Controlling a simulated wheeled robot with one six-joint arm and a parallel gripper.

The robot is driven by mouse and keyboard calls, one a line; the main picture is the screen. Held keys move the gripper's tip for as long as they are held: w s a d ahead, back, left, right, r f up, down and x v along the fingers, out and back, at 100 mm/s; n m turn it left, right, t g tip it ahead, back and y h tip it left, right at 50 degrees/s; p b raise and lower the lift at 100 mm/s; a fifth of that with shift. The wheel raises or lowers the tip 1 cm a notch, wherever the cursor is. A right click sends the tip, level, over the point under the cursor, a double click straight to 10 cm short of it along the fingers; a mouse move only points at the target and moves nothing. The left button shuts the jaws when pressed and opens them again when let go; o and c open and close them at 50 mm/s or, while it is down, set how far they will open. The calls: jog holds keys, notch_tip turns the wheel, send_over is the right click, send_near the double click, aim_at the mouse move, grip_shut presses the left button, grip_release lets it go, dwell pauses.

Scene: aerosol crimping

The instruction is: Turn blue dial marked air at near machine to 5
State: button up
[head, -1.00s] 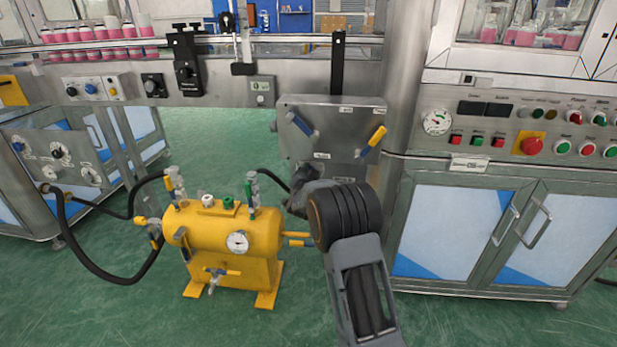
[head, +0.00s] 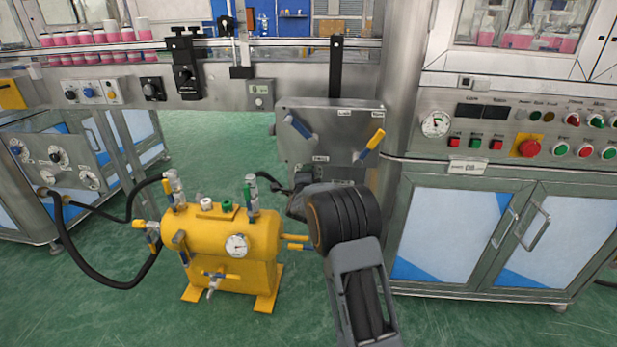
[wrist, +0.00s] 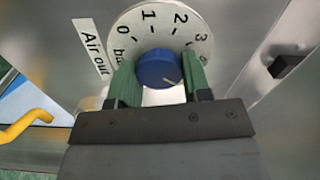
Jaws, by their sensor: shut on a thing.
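The blue dial (wrist: 157,66) sits at the centre of a round white scale (wrist: 141,19) in the wrist view. The scale reads 0, 1, 2, 3 and "bar"; higher marks are hidden. A label (wrist: 90,46) beside it reads "Air out". My gripper (wrist: 160,80) has its two green fingers on either side of the dial, shut on it. A pale mark on the dial points to the lower right, toward the right finger. In the head view my arm hides the dial and the fingertips.
A yellow tank (head: 222,234) with valves and a black hose stands left of my arm. A cabinet with red and green buttons (head: 500,220) stands at right. Green floor lies open in front.

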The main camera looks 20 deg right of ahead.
jog(key=shift+a+r+m, duration=0.1)
jog(key=shift+m, duration=0.4)
jog(key=o, duration=0.9)
jog(key=shift+w, duration=0.1)
jog(key=p+v, duration=0.3)
jog(key=v, duration=1)
jog(key=shift+s+p, duration=0.3)
jog(key=shift+s, duration=0.05)
jog(key=shift+a, duration=0.15)
